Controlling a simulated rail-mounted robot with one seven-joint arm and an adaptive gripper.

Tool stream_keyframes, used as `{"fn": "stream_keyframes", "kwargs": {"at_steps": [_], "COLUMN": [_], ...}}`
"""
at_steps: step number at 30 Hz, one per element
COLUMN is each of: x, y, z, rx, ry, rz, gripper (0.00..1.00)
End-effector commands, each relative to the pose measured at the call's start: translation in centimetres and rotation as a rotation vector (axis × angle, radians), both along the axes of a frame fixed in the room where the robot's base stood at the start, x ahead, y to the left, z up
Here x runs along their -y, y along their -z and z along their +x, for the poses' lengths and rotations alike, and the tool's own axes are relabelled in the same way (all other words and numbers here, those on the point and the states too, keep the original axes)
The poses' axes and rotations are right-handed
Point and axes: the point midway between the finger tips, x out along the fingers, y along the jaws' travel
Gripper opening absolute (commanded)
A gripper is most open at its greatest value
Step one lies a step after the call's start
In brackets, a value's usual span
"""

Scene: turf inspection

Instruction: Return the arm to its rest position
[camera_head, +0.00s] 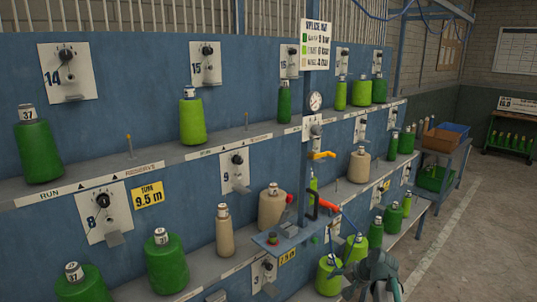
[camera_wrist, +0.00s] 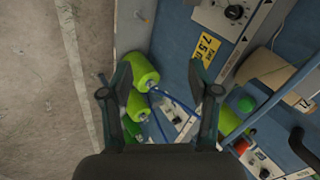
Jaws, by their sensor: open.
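My gripper (camera_head: 374,268) is at the bottom right of the head view, in front of the lower shelf of the blue rack. Its fingers stand apart in the wrist view (camera_wrist: 159,76), and no object is gripped between them. Lime green yarn cones (camera_wrist: 142,72) show beyond and between the fingers in the wrist view. Lime cones (camera_head: 328,275) also stand just left of my gripper in the head view. I cannot tell how far the fingertips are from them. A thin blue cord (camera_wrist: 175,101) runs past the cones. Most of my arm is out of view.
A post with a gauge (camera_head: 314,101), a yellow handle (camera_head: 322,155) and a small blue ledge (camera_head: 285,238) stands left of my gripper. Green and tan cones line the shelves. A blue cart with crates (camera_head: 440,139) stands at right. The concrete floor (camera_head: 470,230) is clear.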

Motion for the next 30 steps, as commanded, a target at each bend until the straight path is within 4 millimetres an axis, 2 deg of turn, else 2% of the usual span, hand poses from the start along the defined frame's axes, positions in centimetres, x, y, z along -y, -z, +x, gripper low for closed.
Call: {"fn": "stream_keyframes", "kwargs": {"at_steps": [1,6,9,15,21,30], "x": [-0.6,-1.9,-2.6,-3.8,-4.8,-6.1], "y": [3.0,11.3,15.6,22.8,28.3,33.6], "z": [-2.0,-7.7,-11.5,-19.6,-28.3,-41.3], "rx": [-0.043,-0.175,-0.252,-0.403,-0.552,-0.764], "ry": [-0.029,-0.134,-0.2,-0.334,-0.462,-0.617], "rz": [-0.029,-0.133,-0.184,-0.269,-0.33,-0.373], "gripper": [0.61,0.61,0.61,0.61,0.61,0.61]}}
